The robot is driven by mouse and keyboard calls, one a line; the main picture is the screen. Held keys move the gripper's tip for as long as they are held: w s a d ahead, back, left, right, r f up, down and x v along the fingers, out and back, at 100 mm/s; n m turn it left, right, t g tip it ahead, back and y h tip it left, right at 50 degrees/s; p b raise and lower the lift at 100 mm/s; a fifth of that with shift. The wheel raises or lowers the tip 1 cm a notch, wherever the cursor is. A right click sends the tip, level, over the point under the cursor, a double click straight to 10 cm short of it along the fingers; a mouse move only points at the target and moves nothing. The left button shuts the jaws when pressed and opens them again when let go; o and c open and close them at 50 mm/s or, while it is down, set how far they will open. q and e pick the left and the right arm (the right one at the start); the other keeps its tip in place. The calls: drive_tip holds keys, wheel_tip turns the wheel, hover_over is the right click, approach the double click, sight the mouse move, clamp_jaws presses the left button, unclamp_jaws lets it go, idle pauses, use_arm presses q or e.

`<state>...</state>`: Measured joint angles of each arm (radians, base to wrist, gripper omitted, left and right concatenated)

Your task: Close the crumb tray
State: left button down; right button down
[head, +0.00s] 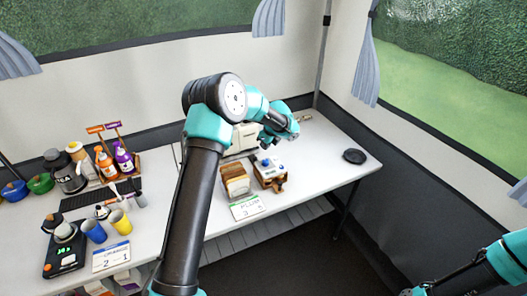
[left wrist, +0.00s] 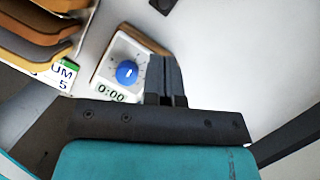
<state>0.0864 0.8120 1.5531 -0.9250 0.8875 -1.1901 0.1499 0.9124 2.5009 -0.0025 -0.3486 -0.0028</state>
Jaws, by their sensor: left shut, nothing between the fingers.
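A cream toaster-like appliance (head: 245,137) stands at the back of the table in the head view, partly hidden behind my left arm. I cannot make out its crumb tray in either view. My left gripper (left wrist: 166,80) is shut and empty in the left wrist view, with its fingers beside the white timer (left wrist: 122,60) with a blue knob. In the head view the left wrist is above the table, just right of the appliance, and the fingertips are hard to see. My right arm shows only at the lower right corner; its fingers are out of view.
A rack of bread slices (head: 235,180) and a wooden box (head: 270,174) stand in front of the appliance, with a price card (head: 246,207) before them. Bottles (head: 124,158), cups and a scale (head: 64,254) fill the left side. A black disc (head: 354,156) lies on the mostly clear right end.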

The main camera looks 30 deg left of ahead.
use_arm(q)
drive_tip(key=x, duration=0.9)
drive_tip(key=shift+f, duration=0.25)
